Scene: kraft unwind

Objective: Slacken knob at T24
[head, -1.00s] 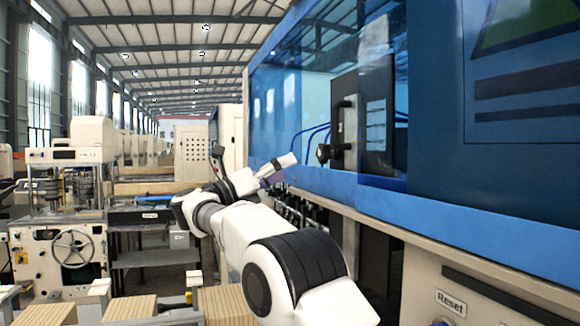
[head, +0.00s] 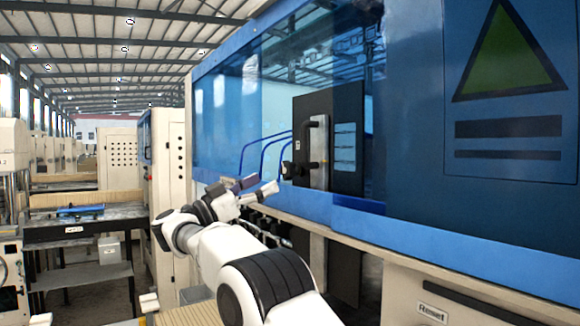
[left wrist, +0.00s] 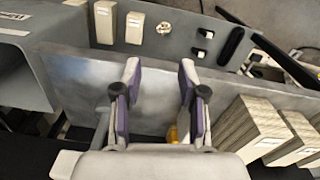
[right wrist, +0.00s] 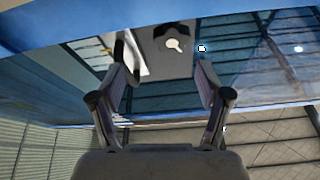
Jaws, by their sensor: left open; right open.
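A row of small dark knobs (head: 266,228) sits under the machine's blue edge. No T24 label is readable. My right gripper (head: 258,186) is open, just left of and below the black knob, apart from it in the picture. In the right wrist view, a dark round part with a white patch (right wrist: 174,38) shows beyond the open fingers; I cannot tell which knob it is. My left gripper (left wrist: 160,78) is open and empty above a grey metal surface, seen only in the left wrist view.
The blue machine housing (head: 420,120) fills the right side. A Reset label (head: 432,312) is at lower right. Stacked wooden blocks (left wrist: 250,130) and a white switch (left wrist: 104,22) show in the left wrist view.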

